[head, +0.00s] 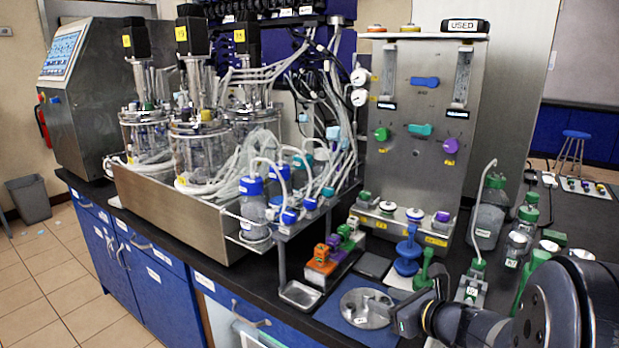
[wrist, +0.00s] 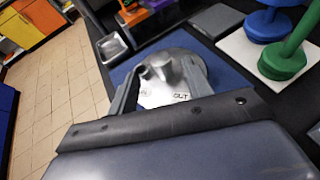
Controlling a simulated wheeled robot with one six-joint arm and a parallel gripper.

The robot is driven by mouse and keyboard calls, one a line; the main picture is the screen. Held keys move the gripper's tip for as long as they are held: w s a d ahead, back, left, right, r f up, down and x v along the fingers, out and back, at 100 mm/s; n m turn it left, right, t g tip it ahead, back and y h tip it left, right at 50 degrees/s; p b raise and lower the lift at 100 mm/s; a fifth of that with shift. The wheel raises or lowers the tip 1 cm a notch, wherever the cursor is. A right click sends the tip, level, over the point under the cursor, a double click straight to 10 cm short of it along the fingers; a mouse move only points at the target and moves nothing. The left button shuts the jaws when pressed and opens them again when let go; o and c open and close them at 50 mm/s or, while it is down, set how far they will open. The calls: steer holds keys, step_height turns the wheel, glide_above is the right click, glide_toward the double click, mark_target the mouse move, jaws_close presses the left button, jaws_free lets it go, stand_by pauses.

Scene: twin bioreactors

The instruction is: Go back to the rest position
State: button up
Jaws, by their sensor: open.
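My gripper (head: 412,314) is at the front edge of the bench, at the lower right of the head view. In the wrist view its two fingers (wrist: 160,84) are spread apart, with nothing clamped between them. A round steel piece (head: 367,303) with a raised knob lies on a blue mat (head: 335,318) just left of the gripper. In the wrist view the steel piece (wrist: 190,62) sits just beyond and partly between the fingers, marked "OUT". I cannot tell whether a finger touches it.
A small metal tray (head: 300,294) and an orange-and-green block rack (head: 322,262) stand left of the mat. Blue (head: 407,250) and green (head: 424,270) stands are behind the gripper. Bottles (head: 488,222) crowd the right. The tiled floor (head: 60,290) at left is open.

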mark_target(369, 293)
steer(key=b+x, duration=0.1)
steer(key=x, duration=0.5)
steer(key=shift+w+a+f, duration=0.15)
steer(key=shift+f, duration=0.15)
step_height(369, 293, up, 3)
steer(key=shift+f+p, duration=0.1)
steer(key=shift+p, duration=0.6)
steer(key=shift+r, duration=0.55)
